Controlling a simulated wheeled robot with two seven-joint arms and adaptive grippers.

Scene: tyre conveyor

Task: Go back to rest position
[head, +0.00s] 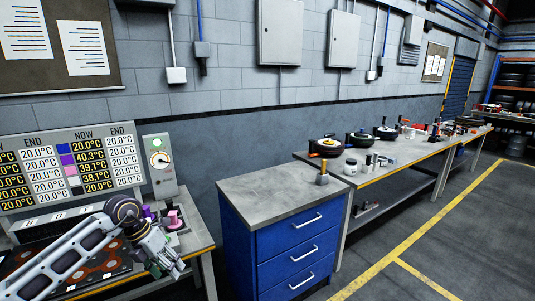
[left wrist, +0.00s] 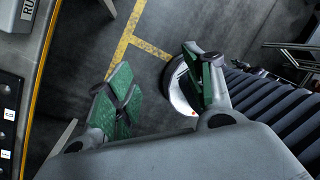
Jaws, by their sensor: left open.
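My left arm comes in from the lower left of the head view. Its gripper (head: 172,264) hangs fingers down by the front edge of the bench with the temperature board. In the left wrist view the two green-padded fingers (left wrist: 161,90) stand wide apart. Nothing is between them, and dark floor shows below. My right gripper is in neither view.
The bench (head: 200,243) carries the temperature board (head: 75,165), a gauge box (head: 160,163) and a pink-topped item (head: 174,217). A blue drawer cabinet (head: 290,255) stands right of it. A long workbench (head: 375,172) runs further right. Floor with yellow lines (head: 440,235) is clear.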

